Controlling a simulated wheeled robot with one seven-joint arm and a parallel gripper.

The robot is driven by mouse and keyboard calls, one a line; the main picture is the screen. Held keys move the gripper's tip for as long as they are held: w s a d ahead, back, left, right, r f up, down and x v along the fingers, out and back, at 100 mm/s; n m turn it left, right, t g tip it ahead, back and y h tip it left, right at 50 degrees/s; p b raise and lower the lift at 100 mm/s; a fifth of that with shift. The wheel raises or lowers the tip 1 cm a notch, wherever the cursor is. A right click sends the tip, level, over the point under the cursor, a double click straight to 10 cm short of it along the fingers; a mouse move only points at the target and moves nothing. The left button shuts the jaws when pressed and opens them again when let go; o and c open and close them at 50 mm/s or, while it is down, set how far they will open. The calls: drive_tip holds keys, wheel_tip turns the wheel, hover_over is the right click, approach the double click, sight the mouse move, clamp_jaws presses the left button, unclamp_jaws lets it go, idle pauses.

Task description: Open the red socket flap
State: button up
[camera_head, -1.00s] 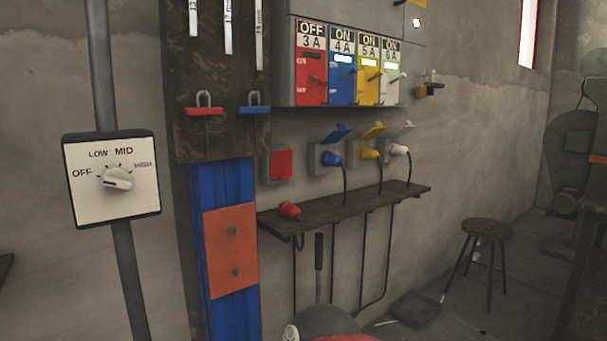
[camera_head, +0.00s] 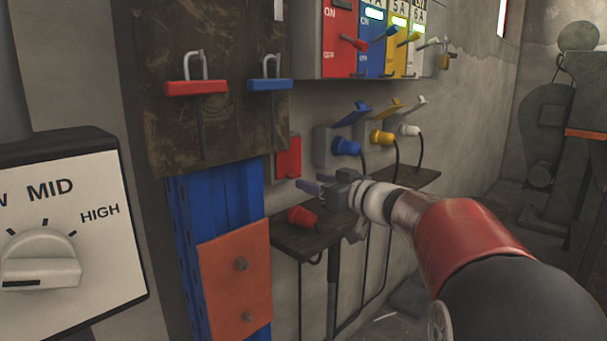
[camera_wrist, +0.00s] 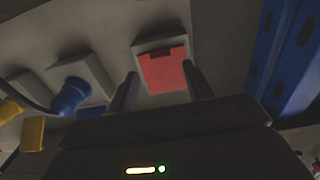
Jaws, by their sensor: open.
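The red socket flap (camera_head: 289,157) is shut on its grey wall socket, left of the blue, yellow and white sockets. It also shows in the wrist view (camera_wrist: 164,71), upper middle, seen between and beyond my fingers. My gripper (camera_head: 312,190) is open and empty, just below and to the right of the flap in the head view. In the wrist view its two fingers (camera_wrist: 158,92) stand apart on either side of the flap's lower part. I cannot tell whether a finger touches it. The red plug (camera_head: 301,216) lies on the shelf below.
The blue plug (camera_head: 346,147), yellow plug (camera_head: 381,138) and white plug (camera_head: 409,131) sit in sockets with raised flaps, cables hanging. The dark shelf (camera_head: 290,240) lies under my gripper. A blue post with an orange plate (camera_head: 235,275) stands left. A dial box (camera_head: 60,225) is nearer.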

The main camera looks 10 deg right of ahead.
sight(297, 177)
drive_tip(key=p+x, duration=0.1)
drive_tip(key=x, duration=0.4)
drive_tip(key=shift+a, duration=0.1)
clamp_jaws()
